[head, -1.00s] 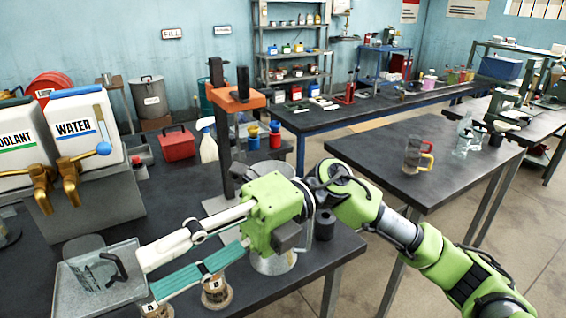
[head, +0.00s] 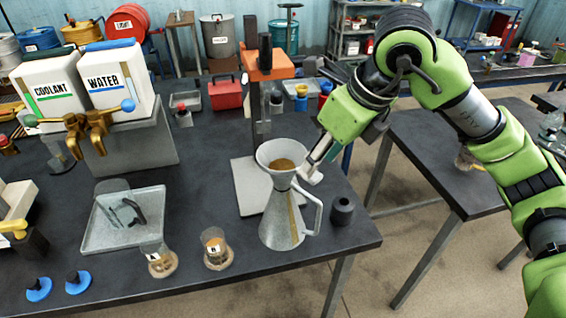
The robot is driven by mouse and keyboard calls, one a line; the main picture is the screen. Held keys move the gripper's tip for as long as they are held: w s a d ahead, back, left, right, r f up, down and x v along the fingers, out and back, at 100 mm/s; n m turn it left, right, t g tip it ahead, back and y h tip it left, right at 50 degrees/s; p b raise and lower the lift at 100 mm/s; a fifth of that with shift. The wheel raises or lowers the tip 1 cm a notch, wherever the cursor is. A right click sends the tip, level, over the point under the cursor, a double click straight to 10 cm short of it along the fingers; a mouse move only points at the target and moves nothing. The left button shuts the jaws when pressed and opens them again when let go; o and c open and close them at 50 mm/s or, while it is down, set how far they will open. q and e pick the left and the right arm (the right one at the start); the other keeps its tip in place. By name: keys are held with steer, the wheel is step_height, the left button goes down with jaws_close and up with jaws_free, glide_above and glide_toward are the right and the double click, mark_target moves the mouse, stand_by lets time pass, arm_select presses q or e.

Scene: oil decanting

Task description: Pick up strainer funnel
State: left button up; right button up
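The strainer funnel (head: 282,153) is a pale grey cone with a brownish inside. It sits upright in the mouth of a grey metal can (head: 281,224) with a side handle, near the table's right front edge. My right gripper (head: 311,171) reaches down from the upper right to the funnel's right side. Its pale fingers are at or touching the funnel's rim; how far they are closed on it is not clear. The funnel's lower part is hidden inside the can. My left gripper is not in view.
An orange-topped press (head: 265,66) stands just behind the can. A dark cylinder (head: 342,211) is right of it. Two small jars (head: 215,247) (head: 161,260) and a clear tray (head: 97,238) holding a dark-handled item lie left. Coolant and water dispensers stand at back left.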

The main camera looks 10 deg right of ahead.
steer(key=shift+x, duration=0.8)
steer(key=shift+w+d+f+p, duration=0.1)
steer(key=shift+f+p, duration=0.1)
steer(key=shift+p, duration=0.1)
steer(key=f+p, duration=0.1)
steer(key=w+a+f, duration=0.1)
steer(key=w+a+f+p, duration=0.1)
steer(key=shift+f+p, duration=0.3)
steer(key=shift+p, duration=0.05)
steer(key=shift+w+f, duration=0.1)
steer(key=shift+f, duration=0.2)
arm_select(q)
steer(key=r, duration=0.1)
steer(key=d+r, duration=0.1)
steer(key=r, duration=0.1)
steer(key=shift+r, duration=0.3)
arm_select(e)
jaws_close()
